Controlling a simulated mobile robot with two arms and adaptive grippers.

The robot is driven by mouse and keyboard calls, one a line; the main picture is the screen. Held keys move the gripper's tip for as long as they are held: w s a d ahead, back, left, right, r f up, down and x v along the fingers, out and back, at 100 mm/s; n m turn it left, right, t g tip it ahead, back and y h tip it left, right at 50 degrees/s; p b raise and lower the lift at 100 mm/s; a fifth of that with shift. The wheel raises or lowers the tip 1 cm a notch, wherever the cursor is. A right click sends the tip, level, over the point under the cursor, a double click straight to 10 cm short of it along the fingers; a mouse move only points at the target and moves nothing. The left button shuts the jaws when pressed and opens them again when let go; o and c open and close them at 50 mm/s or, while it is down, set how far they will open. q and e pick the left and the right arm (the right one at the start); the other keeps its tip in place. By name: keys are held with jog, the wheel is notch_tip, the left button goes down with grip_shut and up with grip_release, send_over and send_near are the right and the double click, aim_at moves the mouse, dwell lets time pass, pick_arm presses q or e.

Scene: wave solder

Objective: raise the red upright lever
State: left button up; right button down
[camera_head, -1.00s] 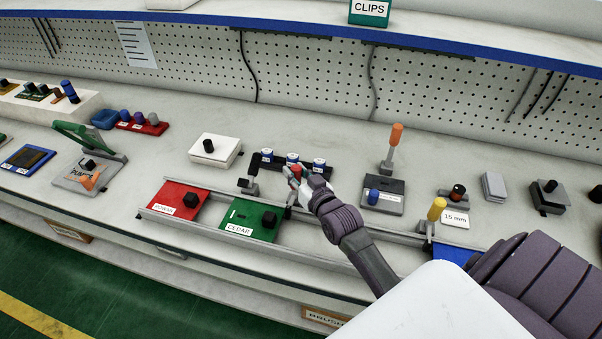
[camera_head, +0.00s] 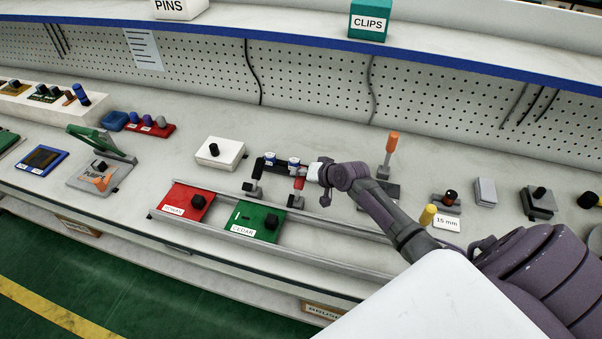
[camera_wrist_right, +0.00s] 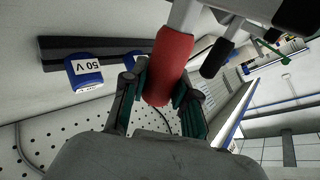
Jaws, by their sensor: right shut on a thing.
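The red lever (camera_head: 299,184) stands near upright on a small grey base behind the rail of the red and green modules. My right gripper (camera_head: 311,173) is at its upper part, coming from the right, and hides the top of the handle. In the right wrist view the red handle (camera_wrist_right: 170,62) sits between the two fingers (camera_wrist_right: 157,92), which are shut on it. A black-handled lever (camera_head: 253,187) stands just left of it; its handle also shows close beside the red one in the right wrist view (camera_wrist_right: 217,58). My left gripper is not in view.
Blue-capped parts on a dark strip (camera_head: 270,162) lie close behind the levers. The red module (camera_head: 181,203) and green module (camera_head: 246,228) sit in front on the rail. An orange lever (camera_head: 391,143) and yellow lever (camera_head: 428,215) stand to the right. Bench surface left of the white box (camera_head: 220,153) is partly clear.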

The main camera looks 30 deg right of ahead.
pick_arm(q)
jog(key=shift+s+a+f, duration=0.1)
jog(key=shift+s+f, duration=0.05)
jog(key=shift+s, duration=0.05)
pick_arm(e)
jog(key=shift+w+d+f+g, duration=0.1)
jog(key=shift+f+g, duration=0.15)
jog(key=shift+g, duration=0.05)
jog(key=c, duration=0.9)
grip_release()
jog(key=shift+o, duration=0.2)
jog(key=v, duration=1.2)
jog(key=shift+d, duration=0.25)
jog(key=shift+f, duration=0.1)
